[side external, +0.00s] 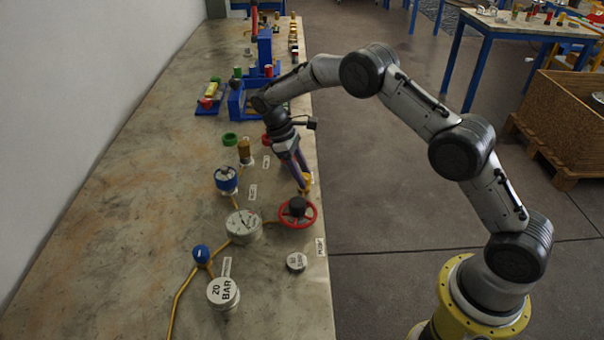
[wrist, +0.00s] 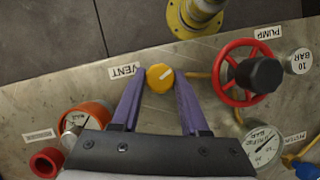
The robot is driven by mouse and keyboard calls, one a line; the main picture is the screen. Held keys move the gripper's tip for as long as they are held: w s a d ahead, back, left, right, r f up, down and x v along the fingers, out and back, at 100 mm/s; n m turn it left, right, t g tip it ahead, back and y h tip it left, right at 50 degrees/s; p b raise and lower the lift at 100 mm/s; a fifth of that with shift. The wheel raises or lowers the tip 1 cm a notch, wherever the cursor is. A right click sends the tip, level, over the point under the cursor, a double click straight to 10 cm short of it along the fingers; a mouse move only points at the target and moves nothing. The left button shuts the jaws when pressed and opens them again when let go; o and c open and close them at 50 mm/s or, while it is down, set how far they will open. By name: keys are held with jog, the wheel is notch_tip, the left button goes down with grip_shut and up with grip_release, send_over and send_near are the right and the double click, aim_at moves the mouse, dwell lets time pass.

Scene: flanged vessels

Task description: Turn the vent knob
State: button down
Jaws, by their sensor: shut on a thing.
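The vent knob (wrist: 160,77) is a round yellow knob with a pale line across its top, beside the VENT label (wrist: 123,70) in the wrist view. My gripper (wrist: 159,84) has its two purple fingers on either side of the knob and is shut on it. In the side view, my gripper (side external: 302,184) points down at the table's right edge, and the yellow knob (side external: 308,178) shows partly behind the fingers. The pale line slants up to the right in the wrist view.
A red handwheel (side external: 297,213) with a black hub stands close to the knob, nearer the side camera. In the wrist view, an orange-ringed gauge (wrist: 88,118) sits left of my fingers.

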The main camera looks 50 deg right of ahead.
jog(key=m+y, duration=0.2)
jog(key=m, duration=0.3)
jog(key=shift+w+d+r, duration=0.1)
jog(key=shift+m, duration=0.4)
jog(key=shift+c, duration=2.1)
grip_release()
jog(key=v, duration=1.3)
jog(key=shift+w+d+r, duration=0.15)
jog(key=shift+w+r, duration=0.1)
jog(key=shift+w, duration=0.15)
